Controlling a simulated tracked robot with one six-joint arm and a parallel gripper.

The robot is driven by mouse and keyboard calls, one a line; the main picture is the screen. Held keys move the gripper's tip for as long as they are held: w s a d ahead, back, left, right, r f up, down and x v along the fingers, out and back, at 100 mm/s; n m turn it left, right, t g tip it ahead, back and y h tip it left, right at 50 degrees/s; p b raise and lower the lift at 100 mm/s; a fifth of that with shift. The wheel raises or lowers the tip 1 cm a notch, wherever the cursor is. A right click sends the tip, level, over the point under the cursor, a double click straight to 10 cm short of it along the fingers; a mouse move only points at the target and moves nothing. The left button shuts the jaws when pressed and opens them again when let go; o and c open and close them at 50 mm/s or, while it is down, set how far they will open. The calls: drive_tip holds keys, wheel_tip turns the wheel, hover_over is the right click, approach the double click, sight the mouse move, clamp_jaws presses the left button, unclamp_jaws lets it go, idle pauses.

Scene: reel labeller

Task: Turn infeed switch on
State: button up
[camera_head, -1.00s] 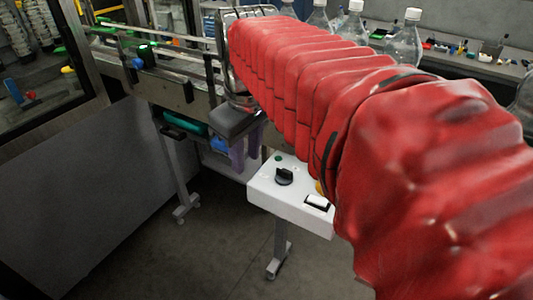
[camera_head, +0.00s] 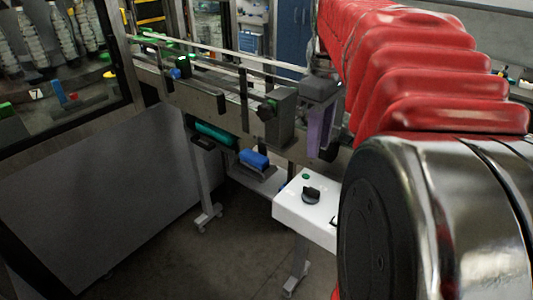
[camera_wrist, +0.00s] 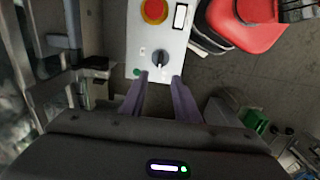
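A white control box (camera_head: 290,208) stands on a leg in the lower middle of the head view. It carries a black rotary switch knob (camera_head: 311,195) and a small green light (camera_head: 306,176); no label is readable. The knob (camera_wrist: 159,58) also shows in the wrist view, beside a red mushroom button (camera_wrist: 154,11) and a rocker switch (camera_wrist: 180,17). My gripper (camera_wrist: 160,77) is open with its two purple fingers apart. In the wrist view the knob appears just past the gap between the fingertips. In the head view the fingers (camera_head: 320,130) hang above and behind the box, apart from the knob.
A conveyor (camera_head: 200,90) runs behind the box, with a dark sensor block (camera_head: 280,112) on its near side. My red-sleeved arm hides the box's right part in the head view.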

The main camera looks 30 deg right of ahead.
sight(312, 188)
wheel_tip(312, 188, down, 13)
drive_tip(key=shift+f, duration=0.2)
idle(0.4)
drive_tip(key=shift+c, duration=0.6)
clamp_jaws()
